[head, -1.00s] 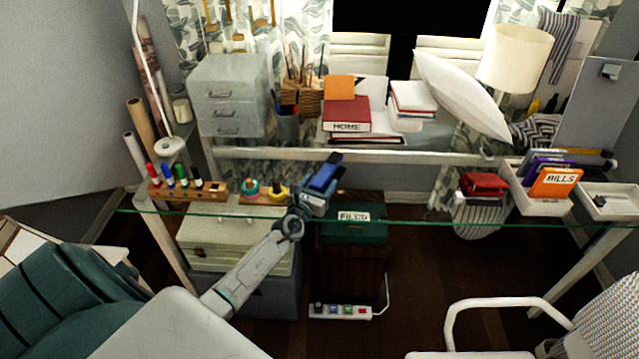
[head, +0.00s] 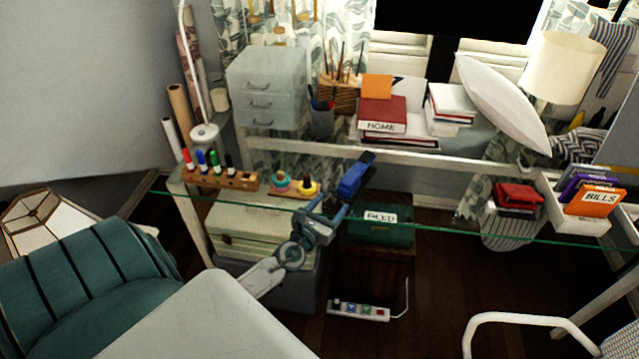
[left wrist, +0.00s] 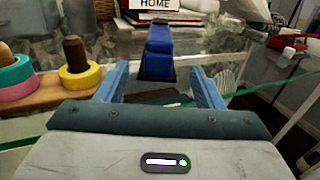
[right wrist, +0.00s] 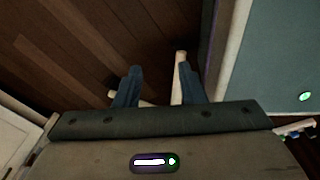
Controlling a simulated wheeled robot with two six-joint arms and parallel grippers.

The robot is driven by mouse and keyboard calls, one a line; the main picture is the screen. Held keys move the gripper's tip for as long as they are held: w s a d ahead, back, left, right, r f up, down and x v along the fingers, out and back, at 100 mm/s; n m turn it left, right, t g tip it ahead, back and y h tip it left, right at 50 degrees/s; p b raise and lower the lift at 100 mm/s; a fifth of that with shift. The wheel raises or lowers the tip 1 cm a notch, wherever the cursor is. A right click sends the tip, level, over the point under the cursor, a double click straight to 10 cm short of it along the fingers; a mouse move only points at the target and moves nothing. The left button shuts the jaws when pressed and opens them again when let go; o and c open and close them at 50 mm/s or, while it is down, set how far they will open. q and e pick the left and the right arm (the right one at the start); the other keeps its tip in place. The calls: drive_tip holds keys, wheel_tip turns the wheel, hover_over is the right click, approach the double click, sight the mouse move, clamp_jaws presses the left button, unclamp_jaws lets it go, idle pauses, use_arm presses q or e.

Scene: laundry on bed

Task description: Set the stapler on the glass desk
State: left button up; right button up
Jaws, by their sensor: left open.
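The blue stapler (head: 355,175) with a black base lies at the glass desk (head: 440,215), near the middle of its front edge. It appears to rest on the glass. My left gripper (head: 333,203) is open at the near end of the stapler. In the left wrist view the stapler (left wrist: 158,50) points away from me, with its near end between the two open fingertips and a gap on each side. My right gripper (right wrist: 158,72) is open and empty over the dark wooden floor; it is not seen in the head view.
Left of the stapler are ring toys (head: 307,188) and a marker rack (head: 220,178). Books (head: 383,115) lie behind it. A red item (head: 519,196) and a bills tray (head: 575,217) stand right, with clear glass between. A green box (head: 380,230) is below the glass.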

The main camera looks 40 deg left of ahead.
use_arm(q)
drive_tip(key=shift+s, duration=0.1)
drive_tip(key=s+d+n+g, duration=0.15)
drive_tip(key=d+n, duration=0.55)
drive_tip(key=n, duration=1)
drive_tip(key=s+a+f+n+g, duration=0.1)
drive_tip(key=s+f+n+g, duration=0.3)
drive_tip(key=f, duration=1)
drive_tip(key=s+a+f+n+g, duration=0.15)
drive_tip(key=s+f+n, duration=0.4)
drive_tip(key=f, duration=0.75)
drive_tip(key=s+d+f+n+g, duration=0.1)
drive_tip(key=s+f+n+g, duration=0.1)
drive_tip(key=s+f, duration=0.5)
drive_tip(key=s+d+f+n+g+h, duration=0.1)
drive_tip(key=s+f, duration=0.7)
drive_tip(key=s, duration=0.9)
drive_tip(key=s+d+f+n+g+h, duration=0.1)
drive_tip(key=s+d+f+n+g, duration=0.2)
drive_tip(key=s, duration=0.9)
wheel_tip(320, 180, down, 5)
drive_tip(key=n+g, duration=0.1)
drive_tip(key=g, duration=0.2)
drive_tip(key=shift+s+g, duration=0.15)
drive_tip(key=shift+g, duration=0.15)
